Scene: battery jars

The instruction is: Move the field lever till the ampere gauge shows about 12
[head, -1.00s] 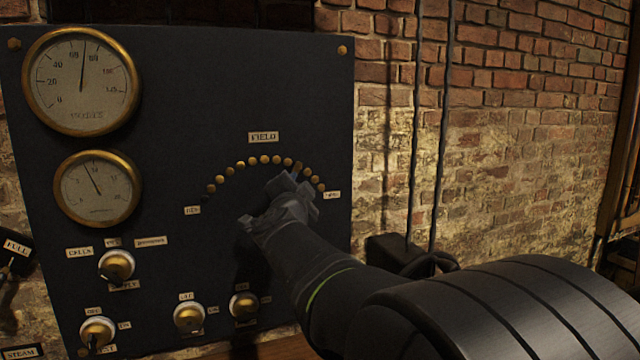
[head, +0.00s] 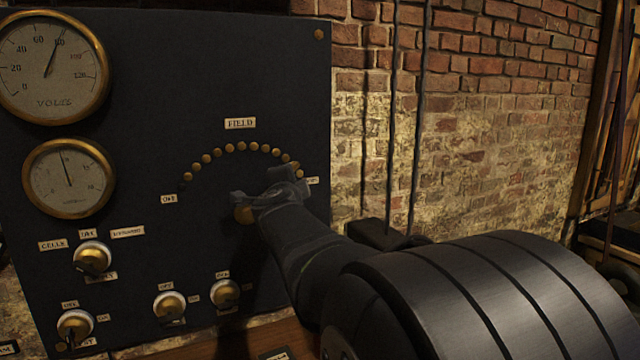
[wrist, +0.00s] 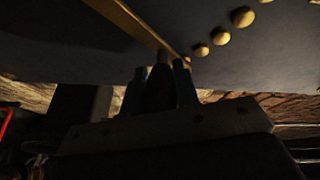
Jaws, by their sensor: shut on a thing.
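The ampere gauge (head: 70,178) is the lower brass-rimmed dial at the left of the dark panel. Its needle points almost straight up, leaning slightly left; its numbers are too small to read surely. The field lever shows as a brass bar (wrist: 143,25) in the wrist view, and its brass hub (head: 243,215) shows in the head view. My gripper (head: 286,180) is shut on the lever's end, near the right side of the stud arc; it also shows in the wrist view (wrist: 160,80). My gripper and arm hide most of the lever in the head view.
The brass studs (head: 241,147) arch under the FIELD label (head: 240,123). The volts gauge (head: 50,68) reads near 80. Several brass knobs (head: 170,306) sit below on the panel. A brick wall (head: 500,110) with vertical cables stands at the right.

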